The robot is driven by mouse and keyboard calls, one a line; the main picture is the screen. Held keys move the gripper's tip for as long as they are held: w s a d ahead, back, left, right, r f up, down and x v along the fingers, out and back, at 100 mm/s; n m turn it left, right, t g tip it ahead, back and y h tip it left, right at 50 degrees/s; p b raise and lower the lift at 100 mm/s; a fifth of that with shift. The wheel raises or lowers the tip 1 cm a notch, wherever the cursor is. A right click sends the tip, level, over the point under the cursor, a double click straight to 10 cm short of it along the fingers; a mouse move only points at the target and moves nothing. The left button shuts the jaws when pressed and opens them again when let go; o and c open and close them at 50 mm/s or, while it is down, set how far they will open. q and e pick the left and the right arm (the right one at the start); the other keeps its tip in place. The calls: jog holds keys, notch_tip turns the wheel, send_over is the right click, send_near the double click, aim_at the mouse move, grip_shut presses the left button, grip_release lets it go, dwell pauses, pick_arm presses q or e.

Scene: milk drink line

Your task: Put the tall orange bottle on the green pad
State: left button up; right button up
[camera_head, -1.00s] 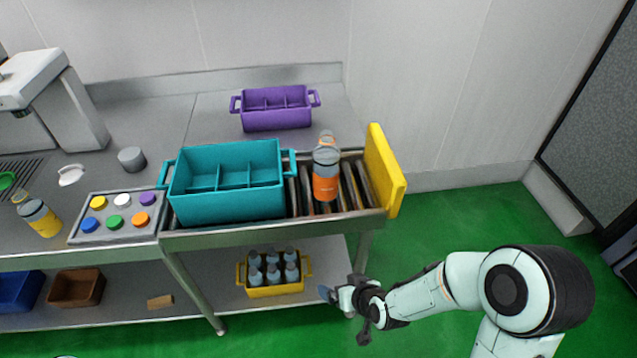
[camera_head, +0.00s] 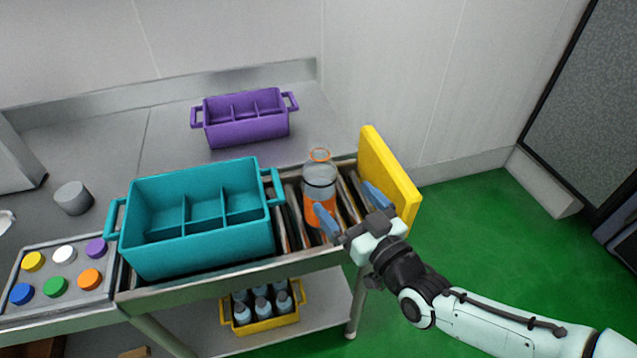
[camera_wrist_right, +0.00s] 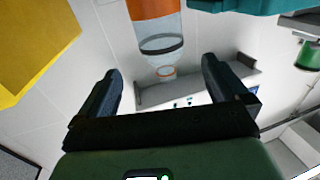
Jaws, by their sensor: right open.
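The tall bottle (camera_head: 319,178), clear grey with an orange band and orange cap ring, stands upright on the roller rack between the teal crate and the yellow plate. In the right wrist view the bottle (camera_wrist_right: 162,30) appears upside down, beyond the fingertips. My right gripper (camera_head: 350,207) is open and empty, close beside the bottle; one finger overlaps its lower part in the head view. The right gripper (camera_wrist_right: 161,75) shows both fingers apart. A green round pad (camera_head: 55,287) lies bare on the grey panel at the left, among other coloured discs. My left gripper is out of view.
The teal crate (camera_head: 200,240) stands just left of the bottle, and the yellow plate (camera_head: 390,175) stands upright to its right. A purple crate (camera_head: 246,133) is behind. A yellow crate (camera_head: 262,326) with several bottles sits on the lower shelf.

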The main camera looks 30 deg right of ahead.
aim_at(330, 184)
jog(key=w+p, duration=0.3)
jog(key=shift+w, duration=0.4)
jog(key=shift+w+f, duration=0.1)
jog(key=shift+w, duration=1.05)
jog(key=w, duration=0.5)
jog(key=shift+w+a+p, duration=0.15)
jog(key=shift+w+p, duration=0.15)
jog(key=shift+p, duration=0.1)
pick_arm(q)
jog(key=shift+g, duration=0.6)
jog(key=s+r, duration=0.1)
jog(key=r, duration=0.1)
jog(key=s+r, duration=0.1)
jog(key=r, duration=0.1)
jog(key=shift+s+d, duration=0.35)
pick_arm(e)
jog(key=c, duration=1.4)
jog(key=shift+r, duration=0.25)
